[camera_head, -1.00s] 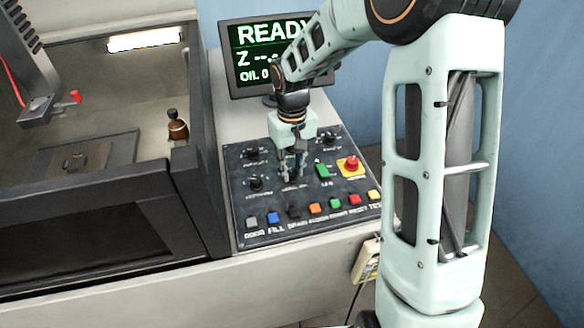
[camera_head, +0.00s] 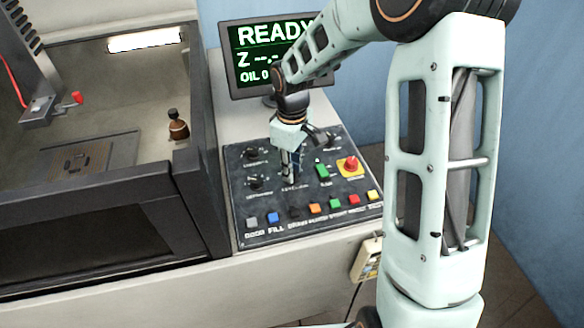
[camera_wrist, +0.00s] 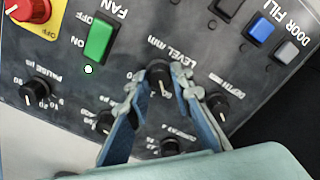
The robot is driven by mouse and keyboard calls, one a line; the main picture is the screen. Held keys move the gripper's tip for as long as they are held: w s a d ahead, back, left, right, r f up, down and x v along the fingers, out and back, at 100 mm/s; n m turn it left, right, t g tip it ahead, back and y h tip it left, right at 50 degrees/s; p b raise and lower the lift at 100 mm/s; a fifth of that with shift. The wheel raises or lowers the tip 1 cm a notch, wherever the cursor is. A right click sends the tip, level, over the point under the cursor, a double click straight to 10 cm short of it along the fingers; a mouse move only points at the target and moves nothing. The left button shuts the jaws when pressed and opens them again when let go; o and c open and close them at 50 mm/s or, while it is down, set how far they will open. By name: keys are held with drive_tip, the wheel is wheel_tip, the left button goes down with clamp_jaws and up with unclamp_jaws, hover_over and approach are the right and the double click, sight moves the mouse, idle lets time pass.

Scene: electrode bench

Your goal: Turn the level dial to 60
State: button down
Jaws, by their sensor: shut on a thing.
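The level dial (camera_wrist: 158,76) is a black knob with a pale pointer line, under the label "LEVEL mm" in the wrist view. My gripper (camera_wrist: 158,80) has its two fingertips on either side of this knob and is shut on it. In the head view my gripper (camera_head: 293,180) points down at the middle of the dark control panel (camera_head: 240,215) and hides the dial there. The pointer line runs toward the lower part of the wrist picture. The scale numbers by the dial are mostly covered by the fingers, so I cannot read the setting.
Other black knobs, such as the depth knob (camera_wrist: 217,104), sit close around the dial. A green fan switch (camera_wrist: 100,38) and a red emergency button (camera_head: 350,164) are nearby. Coloured buttons line the panel's front. The monitor (camera_head: 268,58) behind shows READY.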

idle(0.3)
drive_tip(key=c, duration=1.7)
unclamp_jaws()
drive_tip(key=shift+r, duration=0.1)
wheel_tip(320, 180, up, 12)
